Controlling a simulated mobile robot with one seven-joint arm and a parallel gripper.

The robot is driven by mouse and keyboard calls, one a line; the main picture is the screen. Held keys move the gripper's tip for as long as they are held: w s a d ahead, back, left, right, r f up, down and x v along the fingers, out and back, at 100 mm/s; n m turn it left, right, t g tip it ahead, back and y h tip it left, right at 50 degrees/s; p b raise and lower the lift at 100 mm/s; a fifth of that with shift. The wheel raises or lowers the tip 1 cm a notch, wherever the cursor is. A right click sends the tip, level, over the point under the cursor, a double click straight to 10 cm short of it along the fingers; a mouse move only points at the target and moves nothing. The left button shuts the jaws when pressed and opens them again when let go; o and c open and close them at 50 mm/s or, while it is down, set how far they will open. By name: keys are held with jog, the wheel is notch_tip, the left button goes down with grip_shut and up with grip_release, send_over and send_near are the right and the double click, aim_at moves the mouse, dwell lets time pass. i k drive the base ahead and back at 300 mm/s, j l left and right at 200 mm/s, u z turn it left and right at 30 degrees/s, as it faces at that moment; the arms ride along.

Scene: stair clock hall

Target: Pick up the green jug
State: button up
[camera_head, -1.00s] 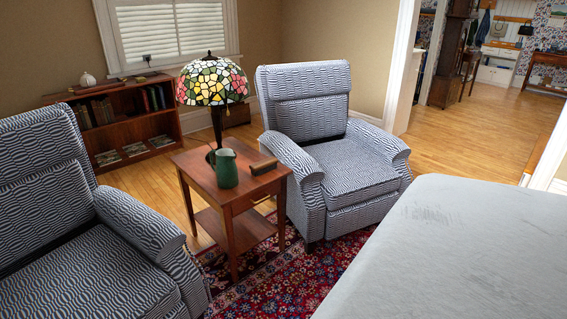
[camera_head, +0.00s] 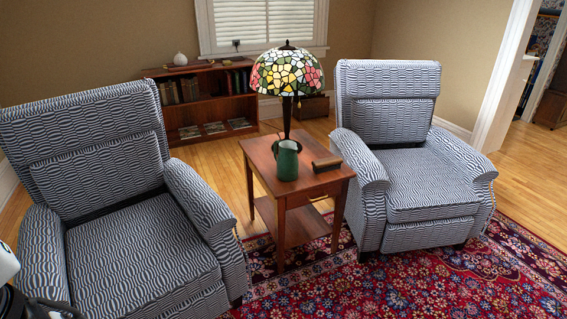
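The green jug (camera_head: 288,161) stands upright on the wooden side table (camera_head: 262,158), near its front left part. Its handle side faces left and its mouth is open at the top. The stained-glass lamp (camera_head: 287,78) stands just behind it, and a small brown object (camera_head: 327,164) lies to its right on the tabletop. My gripper cannot be made out. A white and black part at the lower left edge may be part of my arm.
Patterned armchairs stand on both sides of the table, one at left (camera_head: 130,190) and one at right (camera_head: 400,150). A low bookcase (camera_head: 190,128) is behind. The red rug (camera_head: 400,290) in front is clear.

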aim_at(287, 161)
jog(key=i+u, duration=0.1)
jog(key=i, duration=0.45)
jog(key=i+l+u, duration=0.1)
jog(key=i, duration=0.45)
jog(key=i+l+u, duration=0.1)
jog(key=i, duration=0.4)
jog(key=i+l+u, duration=0.15)
jog(key=i, duration=0.4)
